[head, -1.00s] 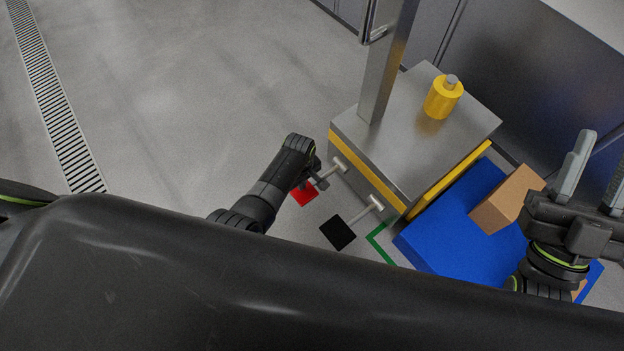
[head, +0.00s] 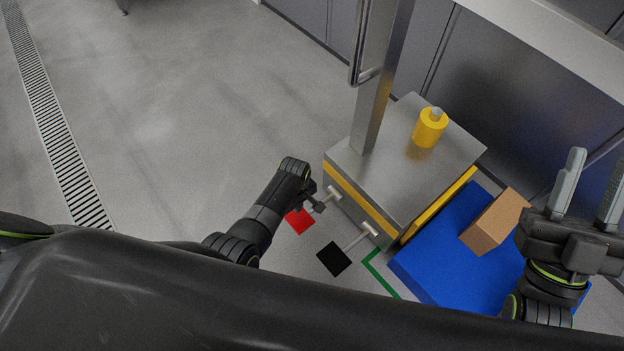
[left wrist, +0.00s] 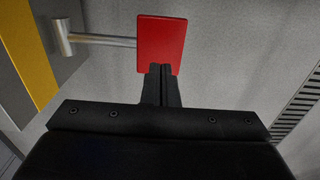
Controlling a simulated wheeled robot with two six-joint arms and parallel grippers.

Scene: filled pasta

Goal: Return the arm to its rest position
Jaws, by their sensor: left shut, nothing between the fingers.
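My left gripper (head: 318,203) is low beside the steel machine (head: 400,150), close to a red pedal (head: 300,221). In the left wrist view its two dark fingers (left wrist: 161,75) are shut together with nothing between them. The red pedal (left wrist: 162,42) shows just beyond the fingertips, on a metal rod; I cannot tell whether they touch it. My right gripper (head: 590,188) is raised at the right, its two grey fingers apart and empty.
A black pedal (head: 334,259) sits on another rod from the machine. A yellow cylinder (head: 430,128) stands on the machine top. A brown box (head: 496,222) lies on a blue platform (head: 430,262) at the right. The floor (head: 190,110) at the left is clear, with a drain grate (head: 60,150).

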